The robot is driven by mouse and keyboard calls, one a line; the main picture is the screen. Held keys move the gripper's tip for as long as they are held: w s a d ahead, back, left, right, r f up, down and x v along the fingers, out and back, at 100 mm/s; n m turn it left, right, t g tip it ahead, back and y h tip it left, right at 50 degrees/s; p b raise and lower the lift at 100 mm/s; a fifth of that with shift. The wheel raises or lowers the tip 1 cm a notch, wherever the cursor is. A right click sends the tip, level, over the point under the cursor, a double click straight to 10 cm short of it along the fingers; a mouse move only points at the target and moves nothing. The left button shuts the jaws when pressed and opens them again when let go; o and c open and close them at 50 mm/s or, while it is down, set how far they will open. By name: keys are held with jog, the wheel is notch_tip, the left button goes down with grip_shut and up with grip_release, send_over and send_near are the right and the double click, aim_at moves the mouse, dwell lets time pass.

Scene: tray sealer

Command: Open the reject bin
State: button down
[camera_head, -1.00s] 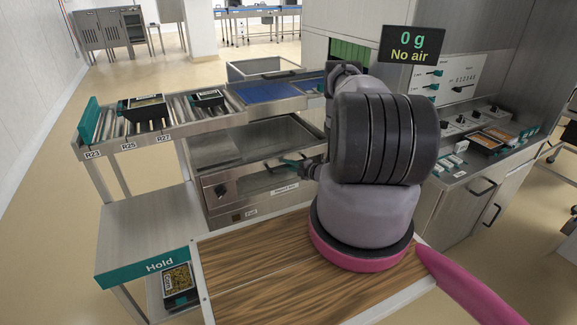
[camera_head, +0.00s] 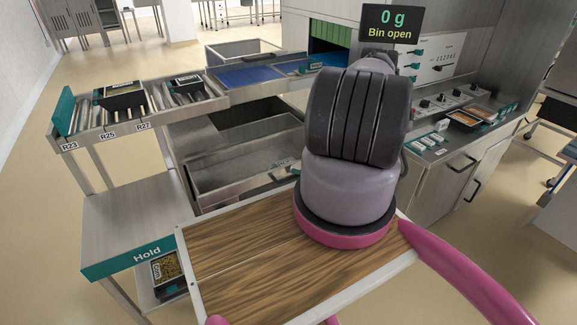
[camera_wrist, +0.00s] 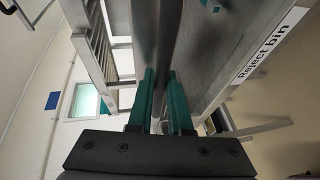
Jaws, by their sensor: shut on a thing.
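The reject bin (camera_head: 222,192) is a grey metal drawer under the conveyor in the head view. It stands pulled out, and its inside shows from above. The display (camera_head: 390,23) reads "0 g" and "Bin open". In the wrist view the bin's front, with its white "Reject bin" label (camera_wrist: 266,47), lies close to my gripper (camera_wrist: 163,88). In the head view my arm covers most of the gripper, at the drawer's right front.
The teal-edged Hold shelf (camera_head: 140,215) is at left, with a filled tray (camera_head: 168,268) below. Above, the roller conveyor (camera_head: 150,105) carries two dark trays. A control counter (camera_head: 440,150) stands at right.

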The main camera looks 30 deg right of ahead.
jog(key=s, duration=0.6)
jog(key=shift+d, duration=0.15)
jog(key=c, duration=0.8)
grip_release()
jog(key=shift+c, duration=0.2)
jog(key=shift+s, duration=0.15)
jog(key=v, duration=1)
jog(key=shift+s+d, duration=0.2)
jog(key=shift+s, duration=0.05)
